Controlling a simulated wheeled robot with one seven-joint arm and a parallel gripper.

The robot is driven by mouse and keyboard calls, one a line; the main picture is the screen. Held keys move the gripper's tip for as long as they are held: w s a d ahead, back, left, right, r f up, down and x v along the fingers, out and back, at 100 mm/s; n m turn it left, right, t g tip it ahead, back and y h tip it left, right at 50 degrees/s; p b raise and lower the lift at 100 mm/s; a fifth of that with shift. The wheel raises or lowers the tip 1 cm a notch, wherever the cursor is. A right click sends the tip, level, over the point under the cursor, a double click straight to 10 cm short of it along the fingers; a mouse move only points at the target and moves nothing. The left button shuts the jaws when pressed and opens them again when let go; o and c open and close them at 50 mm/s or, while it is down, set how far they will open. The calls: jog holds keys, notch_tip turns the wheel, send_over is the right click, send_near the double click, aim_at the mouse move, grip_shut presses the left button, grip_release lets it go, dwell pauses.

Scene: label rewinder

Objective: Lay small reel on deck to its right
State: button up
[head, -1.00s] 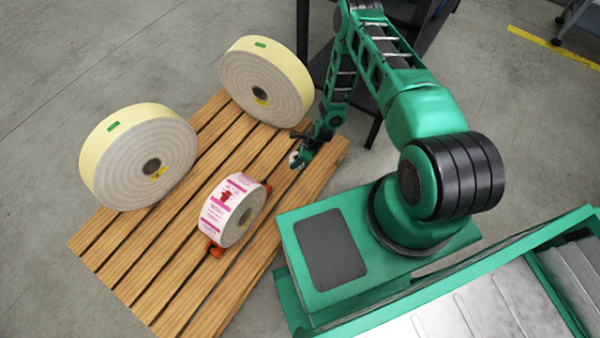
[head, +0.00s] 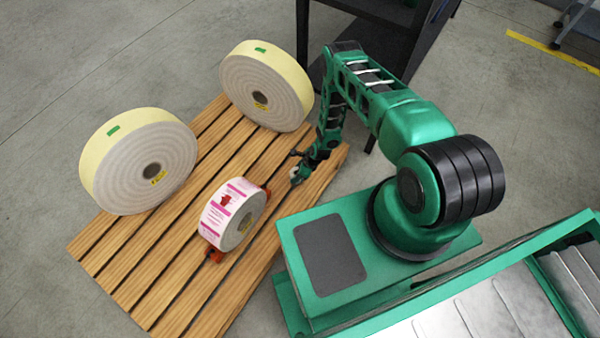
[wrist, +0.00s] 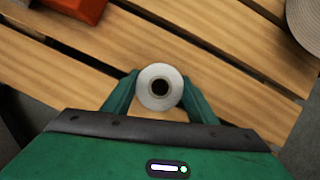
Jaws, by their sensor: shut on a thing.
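The small reel (wrist: 146,98), white with a dark core hole, is between the two green fingers of my gripper (wrist: 160,88), its round end facing the wrist camera. In the head view my gripper (head: 299,174) is shut on it, low at the right side of the wooden slatted deck (head: 187,272). Most of the small reel is hidden there by the fingers. I cannot tell whether it touches the slats. A larger reel with pink and white labels (head: 222,212) stands on edge on the deck, left of my gripper, with orange chocks at its ends.
Two big cream reels, one at left (head: 120,150) and one at the back (head: 250,98), stand on the deck. An orange chock (wrist: 72,6) shows at top left in the wrist view. A dark table (head: 375,35) stands behind the deck. Bare slats lie around my gripper.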

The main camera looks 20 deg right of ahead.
jog(key=o, duration=1.1)
